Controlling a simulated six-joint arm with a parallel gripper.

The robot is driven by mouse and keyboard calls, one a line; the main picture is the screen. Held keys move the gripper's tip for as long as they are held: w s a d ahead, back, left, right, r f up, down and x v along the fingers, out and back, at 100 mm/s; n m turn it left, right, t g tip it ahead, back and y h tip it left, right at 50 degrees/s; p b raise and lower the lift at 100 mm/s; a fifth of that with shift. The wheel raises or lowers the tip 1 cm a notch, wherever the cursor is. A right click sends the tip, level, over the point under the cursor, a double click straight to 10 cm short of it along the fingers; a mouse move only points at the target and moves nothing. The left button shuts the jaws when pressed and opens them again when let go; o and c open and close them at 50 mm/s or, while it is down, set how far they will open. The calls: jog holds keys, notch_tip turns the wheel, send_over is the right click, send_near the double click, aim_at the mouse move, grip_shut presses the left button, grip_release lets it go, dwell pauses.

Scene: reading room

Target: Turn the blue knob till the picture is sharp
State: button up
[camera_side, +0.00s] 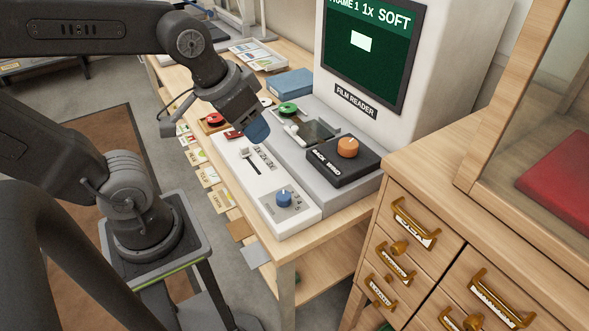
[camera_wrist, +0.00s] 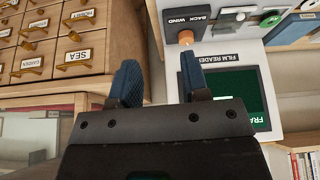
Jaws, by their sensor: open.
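The blue knob (camera_side: 284,199) sits on a grey plate with numbers at the near end of the white control panel (camera_side: 290,222). The film reader's screen (camera_side: 397,50) shows a small white rectangle on dark green under the words "FRAME 1 1x SOFT". My gripper (camera_side: 256,130), with blue fingertips, is above the far part of the panel, up and left of the knob and apart from it. In the wrist view my gripper (camera_wrist: 160,82) is open, with nothing between its fingers. The blue knob does not show there.
An orange knob (camera_side: 347,147) on a black "BACK WIND" block (camera_side: 343,168) stands right of the panel. A slider (camera_side: 250,162) is on the panel near my gripper. A green-topped reel (camera_side: 288,109) and a blue box (camera_side: 290,83) lie beyond. A drawer cabinet (camera_side: 450,235) stands at right.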

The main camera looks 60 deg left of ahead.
jog(key=o, duration=0.5)
jog(key=w+a+f+n, duration=0.1)
jog(key=f, duration=0.1)
jog(key=w+f+n+g, duration=0.1)
jog(key=w, duration=0.1)
jog(key=w+a+f+g, duration=0.1)
jog(key=w+f, duration=0.1)
jog(key=shift+w+a+f+n, duration=0.2)
jog(key=shift+a+f+n, duration=0.1)
jog(key=shift+f+n, duration=0.1)
jog(key=shift+c, duration=0.2)
jog(key=n+g, duration=0.3)
send_over(283, 195)
notch_tip(283, 195, down, 10)
notch_tip(283, 195, down, 13)
jog(key=shift+r, duration=0.1)
jog(key=shift+c, duration=0.4)
jog(key=c, duration=0.9)
